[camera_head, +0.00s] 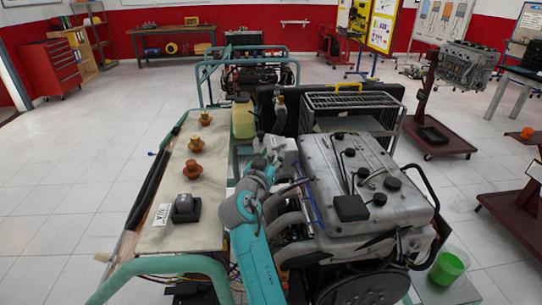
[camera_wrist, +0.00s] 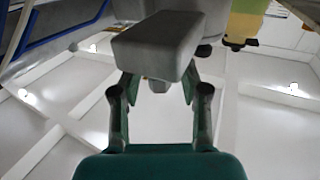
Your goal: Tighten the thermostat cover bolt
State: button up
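In the wrist view, my gripper (camera_wrist: 159,88) has its two dark fingers apart, one on each side of the picture's middle. A grey block-like part (camera_wrist: 155,45), which may be the thermostat cover, fills the upper middle just beyond the fingertips. A small grey stub (camera_wrist: 158,86), perhaps the bolt, shows under it between the fingers; I cannot tell whether they touch it. In the head view, my wrist is at the left side of the grey engine (camera_head: 350,185). The bolt and cover cannot be made out there, and my wrist mostly hides the fingers.
Left of my arm is a pale panel (camera_head: 165,235) with several brown knobs and a black box (camera_head: 186,208). A yellowish reservoir (camera_head: 243,117) and a wire rack (camera_head: 350,101) stand behind. Metal pipes (camera_head: 290,222) run close to my arm. Open floor lies to the left.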

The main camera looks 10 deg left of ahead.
aim_at(271, 154)
notch_tip(271, 154, up, 10)
dwell(0.6)
